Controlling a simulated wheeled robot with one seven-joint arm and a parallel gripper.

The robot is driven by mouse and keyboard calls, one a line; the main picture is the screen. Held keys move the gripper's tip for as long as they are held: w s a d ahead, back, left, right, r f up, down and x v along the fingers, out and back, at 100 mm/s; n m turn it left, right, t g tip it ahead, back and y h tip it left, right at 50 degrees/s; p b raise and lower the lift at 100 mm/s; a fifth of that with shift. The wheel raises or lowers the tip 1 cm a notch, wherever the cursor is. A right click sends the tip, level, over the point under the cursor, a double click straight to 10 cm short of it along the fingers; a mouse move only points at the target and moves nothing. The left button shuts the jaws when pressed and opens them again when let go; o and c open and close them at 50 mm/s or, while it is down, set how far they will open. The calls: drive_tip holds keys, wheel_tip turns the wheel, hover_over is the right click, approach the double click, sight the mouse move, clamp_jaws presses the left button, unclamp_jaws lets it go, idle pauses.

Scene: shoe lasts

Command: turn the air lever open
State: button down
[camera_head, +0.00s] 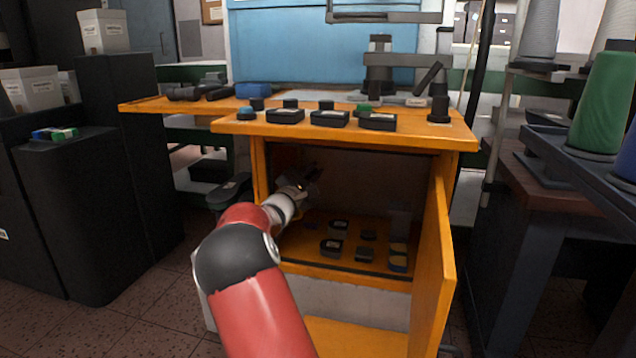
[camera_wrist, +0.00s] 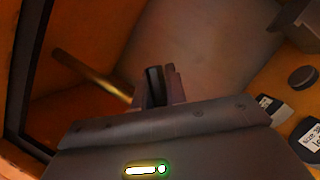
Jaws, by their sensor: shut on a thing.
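My gripper (camera_head: 308,182) reaches into the left side of the open orange cabinet (camera_head: 345,138). In the wrist view my gripper (camera_wrist: 160,88) is shut on a small dark piece, which looks like the air lever (camera_wrist: 153,84). A brass-coloured pipe (camera_wrist: 92,75) runs from the cabinet's side wall to the jaws. The lever's base and its exact angle are hidden by the fingers. In the head view the lever is too dark and covered to make out.
The cabinet door (camera_head: 435,260) stands open on the right. Several small dark labelled blocks (camera_head: 334,246) lie on the cabinet's floor to the right of my gripper. The cabinet top carries dark boxes (camera_head: 330,118). The middle of the cabinet's inside is free above the blocks.

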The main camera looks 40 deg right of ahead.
drive_tip(key=shift+w+a+r+n+t+y, duration=0.3)
drive_tip(key=shift+w+a+n+t, duration=0.35)
drive_tip(key=shift+n, duration=1.1)
drive_tip(key=shift+w+a+r+n+t+y, duration=0.3)
drive_tip(key=shift+n+t, duration=0.65)
drive_tip(key=shift+n, duration=0.85)
drive_tip(key=shift+w+a+r+n+t+y, duration=0.1)
drive_tip(key=shift+w+a+r+n+t, duration=0.45)
drive_tip(key=shift+n, duration=1.2)
drive_tip(key=shift+d+f+t, duration=0.15)
drive_tip(key=shift+f+t, duration=0.05)
drive_tip(key=shift+t, duration=0.25)
drive_tip(key=c, duration=1.4)
unclamp_jaws()
drive_tip(key=v, duration=0.7)
drive_tip(key=shift+s+a+f, duration=0.15)
drive_tip(key=shift+s+a, duration=0.05)
drive_tip(key=shift+a, duration=0.1)
